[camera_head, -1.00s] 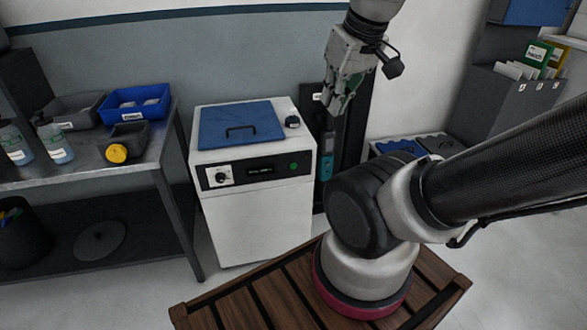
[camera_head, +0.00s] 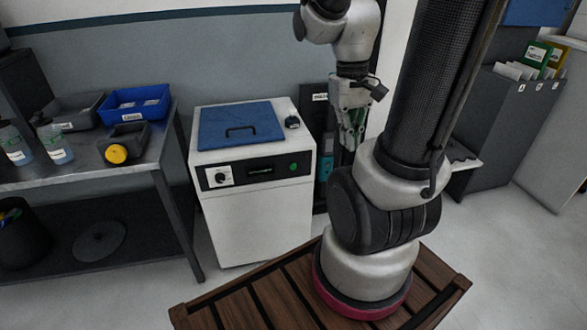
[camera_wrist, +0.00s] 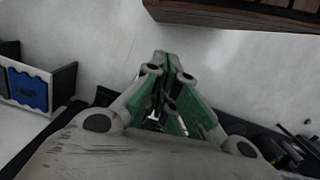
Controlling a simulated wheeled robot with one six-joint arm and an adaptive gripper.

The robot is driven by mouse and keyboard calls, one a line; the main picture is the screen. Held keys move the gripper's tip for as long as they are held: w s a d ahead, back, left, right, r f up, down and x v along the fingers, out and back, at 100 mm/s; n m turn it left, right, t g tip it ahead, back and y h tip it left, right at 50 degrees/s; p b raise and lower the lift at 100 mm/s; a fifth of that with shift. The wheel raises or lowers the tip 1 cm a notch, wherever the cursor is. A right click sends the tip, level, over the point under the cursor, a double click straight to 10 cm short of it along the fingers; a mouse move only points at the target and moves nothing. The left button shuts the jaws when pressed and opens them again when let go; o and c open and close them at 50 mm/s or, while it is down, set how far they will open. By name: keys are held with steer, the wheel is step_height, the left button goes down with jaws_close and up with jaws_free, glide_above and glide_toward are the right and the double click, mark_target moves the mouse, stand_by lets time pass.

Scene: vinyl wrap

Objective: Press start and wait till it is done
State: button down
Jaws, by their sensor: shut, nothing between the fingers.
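A white machine (camera_head: 258,228) with a blue lid (camera_head: 240,126) and handle stands in the middle of the head view. My gripper (camera_head: 350,147) is to the right of the machine, pointing down, shut and empty, apart from the button. In the wrist view its green-sided fingers (camera_wrist: 163,55) meet at the tips. The machine does not clearly show in the wrist view.
A metal table (camera_head: 85,165) with a blue bin (camera_head: 134,103) and bottles stands left of the machine. A small dark object (camera_head: 292,121) sits on the machine's top right corner. A slatted wooden platform (camera_head: 245,305) is under my arm.

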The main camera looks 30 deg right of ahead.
steer(key=w+d+f, duration=0.1)
steer(key=d+f, duration=0.2)
steer(key=f, duration=0.4)
steer(key=w+d+f+g, duration=0.1)
steer(key=d+f, duration=0.3)
steer(key=f, duration=0.3)
steer(key=w+d+f, duration=0.1)
steer(key=d+f, duration=0.2)
steer(key=f, duration=0.5)
steer(key=w+a+f+n+t+y, duration=0.1)
steer(key=w+f+n+t+y, duration=0.15)
steer(key=f, duration=1.65)
steer(key=w+a+f+t+y, duration=0.1)
steer(key=w+a+f+t, duration=0.15)
steer(key=w, duration=0.25)
steer(key=w+a+f+t, duration=0.1)
steer(key=w+a+t, duration=0.1)
steer(key=w+t, duration=0.25)
steer(key=w+r+n+t, duration=0.1)
steer(key=w+r+t, duration=0.3)
steer(key=w+r, duration=0.4)
steer(key=shift+w+y, duration=0.3)
steer(key=shift+y, duration=0.15)
steer(key=shift+t, duration=0.25)
